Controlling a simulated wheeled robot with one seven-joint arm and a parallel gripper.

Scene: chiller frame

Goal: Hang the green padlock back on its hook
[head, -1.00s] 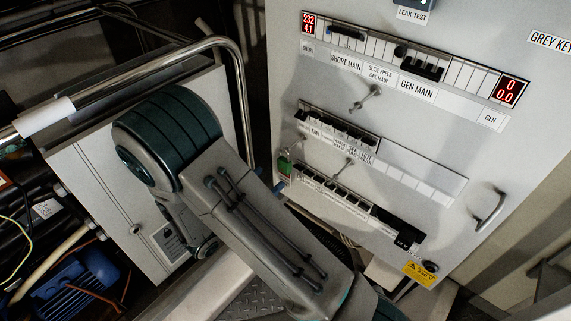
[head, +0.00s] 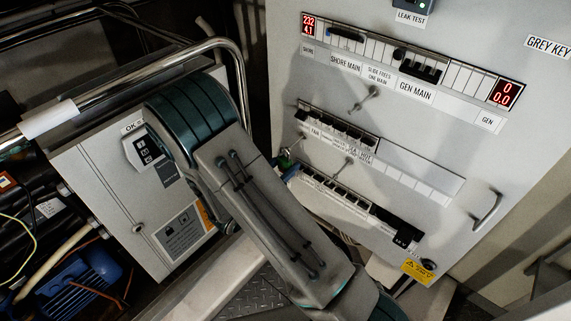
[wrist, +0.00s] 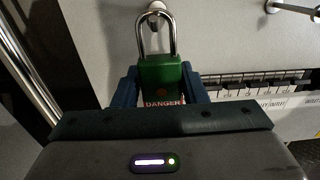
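The green padlock (wrist: 161,74) is upright between the two blue fingers of my gripper (wrist: 160,88) in the wrist view, its silver shackle pointing up.
A second metal peg (wrist: 291,8) sticks out to the right in the wrist view. The panel (head: 440,130) carries breaker rows and a handle (head: 488,211). A bent chrome rail (head: 150,55) and a grey box (head: 100,190) stand left of my arm.

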